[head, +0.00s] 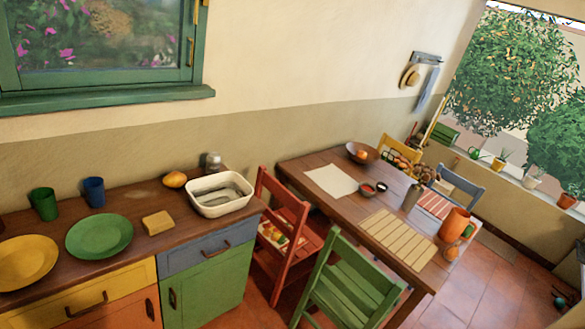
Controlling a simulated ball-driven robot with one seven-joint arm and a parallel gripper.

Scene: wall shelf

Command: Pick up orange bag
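An orange, upright, open-topped object (454,225) stands near the right front end of the wooden table (333,206). It is the most orange item on the table, but it is too small to tell whether it is a bag or a jug. A small round orange-brown item (468,231) is beside it. No other clear orange bag shows. My gripper is not in view.
A red chair (287,225) and a green chair (350,285) stand at the table's near side. A counter with a white basin (219,193) and a green plate (99,235) is at left. Tiled floor (475,295) is open at lower right.

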